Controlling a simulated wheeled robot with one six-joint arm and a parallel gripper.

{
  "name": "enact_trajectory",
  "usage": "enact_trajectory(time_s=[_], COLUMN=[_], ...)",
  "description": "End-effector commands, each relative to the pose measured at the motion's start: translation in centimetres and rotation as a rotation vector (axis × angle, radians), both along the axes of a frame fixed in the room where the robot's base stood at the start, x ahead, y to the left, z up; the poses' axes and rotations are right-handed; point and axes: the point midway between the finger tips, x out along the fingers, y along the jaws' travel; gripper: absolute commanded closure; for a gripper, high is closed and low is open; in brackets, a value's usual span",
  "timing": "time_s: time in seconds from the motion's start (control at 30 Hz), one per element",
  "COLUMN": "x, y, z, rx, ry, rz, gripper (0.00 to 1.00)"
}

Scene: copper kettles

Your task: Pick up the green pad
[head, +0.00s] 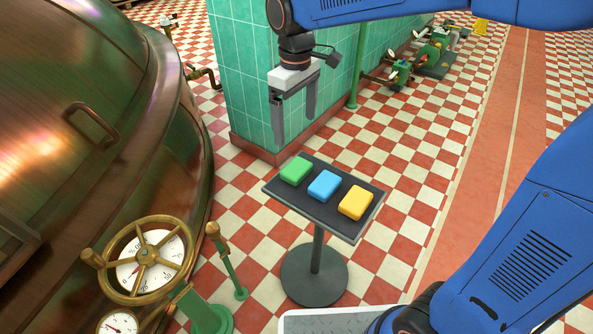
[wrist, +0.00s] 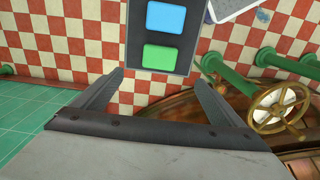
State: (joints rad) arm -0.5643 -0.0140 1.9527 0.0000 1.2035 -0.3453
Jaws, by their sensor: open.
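The green pad (head: 296,170) lies at the left end of a small dark stand top (head: 333,222). A blue pad (head: 323,186) lies beside it in the middle, and a yellow pad (head: 356,203) lies at the right end. My gripper (head: 294,128) is open and empty, pointing down, above and apart from the stand. In the wrist view the green pad (wrist: 161,58) shows ahead of the open jaws (wrist: 157,80), between their lines. The blue pad (wrist: 166,19) shows beyond it; the yellow pad is out of that view.
A green tiled pillar (head: 250,80) stands close behind my gripper. A large copper kettle (head: 90,120) fills the left, with a brass handwheel (head: 145,260) and green posts near the stand. Checkered floor (head: 440,130) is clear right of the stand.

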Motion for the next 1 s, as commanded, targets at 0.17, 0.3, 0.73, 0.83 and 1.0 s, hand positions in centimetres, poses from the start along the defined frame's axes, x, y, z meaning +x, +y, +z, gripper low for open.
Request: enact_trajectory(time_s=[0.17,0.3,0.73,0.83,1.0], x=[-0.1,0.0,0.0,0.0,0.0], y=[-0.1,-0.1,-0.1,-0.1,-0.2], z=[-3.3,-5.8,-9.9,-11.0,-13.3], rx=[-0.003,-0.001,0.0,-0.001,-0.001], ry=[0.003,0.002,0.0,0.002,0.002], rz=[-0.001,-0.001,-0.001,-0.001,-0.001], gripper=[0.08,0.08,0.08,0.08,0.08])
